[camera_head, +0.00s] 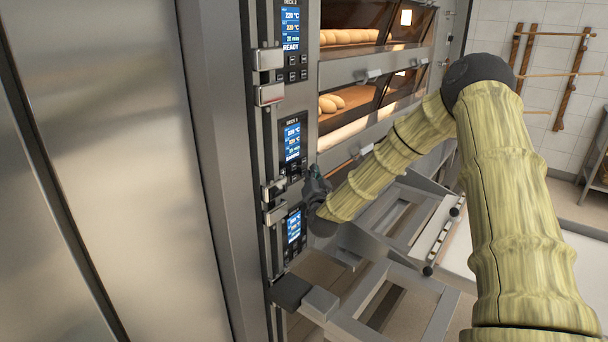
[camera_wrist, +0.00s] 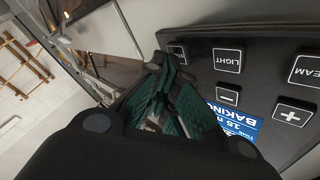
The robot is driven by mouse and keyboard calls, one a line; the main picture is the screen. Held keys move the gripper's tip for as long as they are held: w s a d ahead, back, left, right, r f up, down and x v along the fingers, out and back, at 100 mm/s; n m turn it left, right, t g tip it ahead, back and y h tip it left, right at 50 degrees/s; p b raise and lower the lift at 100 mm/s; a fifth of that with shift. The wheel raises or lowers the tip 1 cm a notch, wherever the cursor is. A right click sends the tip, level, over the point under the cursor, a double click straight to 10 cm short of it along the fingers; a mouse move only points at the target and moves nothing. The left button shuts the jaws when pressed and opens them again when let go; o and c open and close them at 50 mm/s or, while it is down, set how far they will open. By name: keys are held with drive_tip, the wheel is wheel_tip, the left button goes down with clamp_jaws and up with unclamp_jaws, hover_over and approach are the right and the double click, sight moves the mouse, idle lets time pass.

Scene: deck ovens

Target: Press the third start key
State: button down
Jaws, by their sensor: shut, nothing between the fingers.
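Upright control panels run down the oven front in the head view: an upper panel (camera_head: 291,30), a middle panel (camera_head: 292,140) and a lower panel (camera_head: 294,228). My gripper (camera_head: 316,178) is shut and empty, just right of the middle panel's lower end. In the wrist view its green fingertips (camera_wrist: 157,64) are together beside a small dark key (camera_wrist: 177,54), whose legend I cannot read. Near it are the LIGHT key (camera_wrist: 228,61), minus key (camera_wrist: 228,95), plus key (camera_wrist: 292,114) and a display (camera_wrist: 236,124) reading BAKING, upside down. I cannot tell whether the fingertips touch the panel.
Metal latches (camera_head: 270,92) project left of the panels. Oven decks hold loaves (camera_head: 345,37) behind glass doors to the right. A metal frame (camera_head: 400,225) stands below the decks. A large steel surface (camera_head: 110,140) fills the left. Wooden poles (camera_head: 573,75) hang on the tiled wall.

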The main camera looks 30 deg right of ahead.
drive_tip(key=shift+s+d, duration=0.25)
drive_tip(key=shift+s, duration=0.25)
drive_tip(key=shift+s, duration=0.1)
drive_tip(key=shift+s+d+p, duration=0.2)
drive_tip(key=shift+s+d, duration=0.1)
drive_tip(key=shift+s, duration=0.45)
drive_tip(key=shift+s+d+p, duration=0.2)
drive_tip(key=shift+s+d, duration=0.15)
drive_tip(key=shift+s, duration=0.4)
drive_tip(key=shift+s+d+p, duration=0.2)
drive_tip(key=shift+s+d, duration=0.1)
drive_tip(key=shift+s, duration=0.45)
